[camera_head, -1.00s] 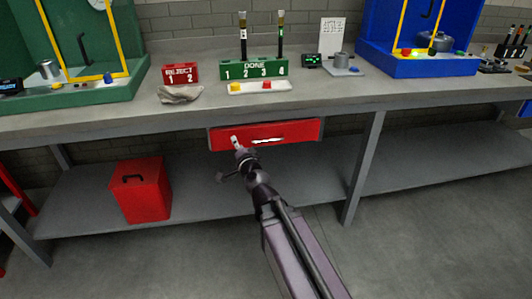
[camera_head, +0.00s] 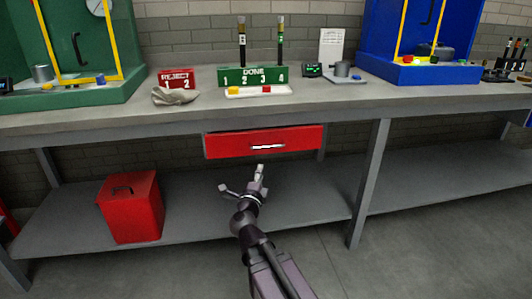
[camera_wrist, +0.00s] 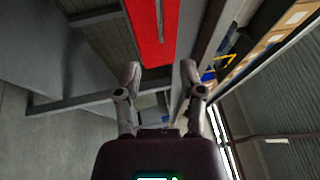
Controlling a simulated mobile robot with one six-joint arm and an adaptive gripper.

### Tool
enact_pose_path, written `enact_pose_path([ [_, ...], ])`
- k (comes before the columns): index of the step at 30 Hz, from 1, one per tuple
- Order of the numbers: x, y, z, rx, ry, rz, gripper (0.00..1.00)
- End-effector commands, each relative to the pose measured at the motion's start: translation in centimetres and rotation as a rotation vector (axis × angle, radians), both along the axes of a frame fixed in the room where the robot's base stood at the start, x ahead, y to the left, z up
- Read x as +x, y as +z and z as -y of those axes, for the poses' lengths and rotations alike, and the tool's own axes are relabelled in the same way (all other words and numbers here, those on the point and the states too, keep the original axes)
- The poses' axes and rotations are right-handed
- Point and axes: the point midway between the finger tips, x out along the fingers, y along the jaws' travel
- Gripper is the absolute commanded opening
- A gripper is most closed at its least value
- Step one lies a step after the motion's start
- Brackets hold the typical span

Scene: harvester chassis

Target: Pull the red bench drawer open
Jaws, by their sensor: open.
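The red bench drawer (camera_head: 225,145) hangs under the grey bench top and looks shut. In the wrist view the red drawer front (camera_wrist: 143,25) runs down from the top edge, with the handle (camera_wrist: 160,18) as a thin light strip. My gripper (camera_head: 241,180) is open and empty, below and in front of the drawer, apart from the handle. In the wrist view its two fingers (camera_wrist: 161,75) stand spread, with the end of the drawer showing above and between them.
A red lidded box (camera_head: 132,210) stands on the lower shelf (camera_head: 300,195) at left. The bench top (camera_head: 330,103) holds a green DONE rack (camera_head: 253,76), a red REJECT rack (camera_head: 178,77), a cloth (camera_head: 174,97) and a white tray (camera_head: 258,92). A bench leg (camera_head: 369,185) stands right of the drawer.

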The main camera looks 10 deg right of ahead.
Motion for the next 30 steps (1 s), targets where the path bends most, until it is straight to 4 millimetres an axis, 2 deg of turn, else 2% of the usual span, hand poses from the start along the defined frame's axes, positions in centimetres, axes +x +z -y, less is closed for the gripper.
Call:
enact_pose_path([
  [11,0.2,0.1,0.0,0.0,0.002,0.0,0.51],
  [17,1.0,0.3,0.2,-0.001,0.003,0.0,0.51],
  [23,2.8,0.6,1.0,-0.001,0.002,0.0,0.51],
  [30,6.2,1.3,2.3,-0.001,0.003,0.0,0.51],
])
